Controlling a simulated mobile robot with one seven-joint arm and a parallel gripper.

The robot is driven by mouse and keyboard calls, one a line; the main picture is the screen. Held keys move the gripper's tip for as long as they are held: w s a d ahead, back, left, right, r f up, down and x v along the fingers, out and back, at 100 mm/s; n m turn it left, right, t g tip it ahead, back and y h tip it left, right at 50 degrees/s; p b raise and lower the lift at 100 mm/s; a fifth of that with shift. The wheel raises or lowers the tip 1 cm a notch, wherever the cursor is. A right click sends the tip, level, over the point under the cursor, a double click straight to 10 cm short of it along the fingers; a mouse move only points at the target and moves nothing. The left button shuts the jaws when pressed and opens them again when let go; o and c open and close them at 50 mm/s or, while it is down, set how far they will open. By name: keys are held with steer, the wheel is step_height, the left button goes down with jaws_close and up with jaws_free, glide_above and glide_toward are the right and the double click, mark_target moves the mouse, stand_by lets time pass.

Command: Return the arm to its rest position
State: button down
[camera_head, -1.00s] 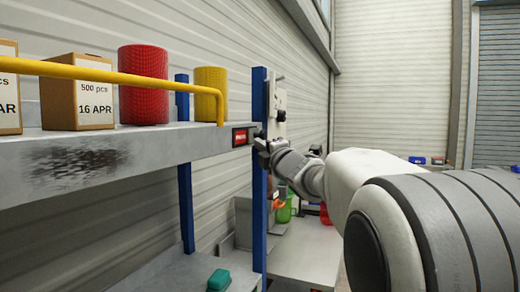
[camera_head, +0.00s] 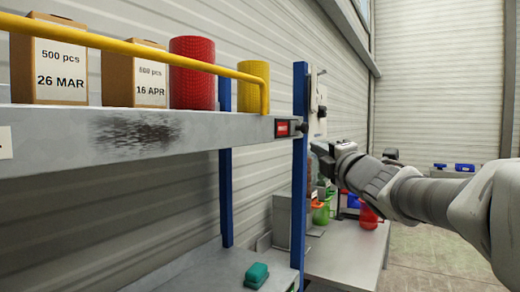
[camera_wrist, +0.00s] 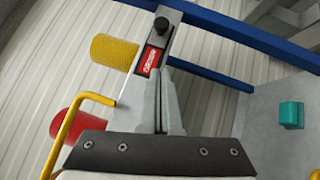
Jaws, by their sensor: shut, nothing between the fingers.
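My gripper (camera_head: 322,152) is at the end of my arm, which reaches in from the right in the head view. It stands close to the right end of the shelf, near the blue post (camera_head: 300,170). In the wrist view my gripper (camera_wrist: 162,72) shows its two fingers together with nothing between them. The red label (camera_wrist: 152,60) on the shelf end is just beyond the fingertips. It also shows in the head view (camera_head: 282,128). I cannot tell the exact gap between the fingers and the shelf.
The shelf (camera_head: 60,135) holds boxes (camera_head: 60,70), a red net roll (camera_head: 192,72) and a yellow one (camera_head: 253,85) behind a yellow rail (camera_head: 130,48). A teal block (camera_head: 256,274) lies on the lower surface. Open floor (camera_head: 430,262) shows at right.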

steer(key=s+d+f+m+g+h, duration=0.2)
steer(key=s+f+m+g+h, duration=0.45)
steer(key=s+f+m, duration=0.75)
steer(key=s+a+f+m+g+y, duration=0.1)
steer(key=s+a+f+m+g, duration=0.2)
steer(key=s+f, duration=0.5)
steer(key=s+a+f+m+g+y, duration=0.2)
steer(key=s+a+f+m+g, duration=0.1)
steer(key=s+f, duration=0.5)
steer(key=shift+s+a+f+m+g, duration=0.4)
steer(key=shift+m+g, duration=0.45)
steer(key=shift+m, duration=0.25)
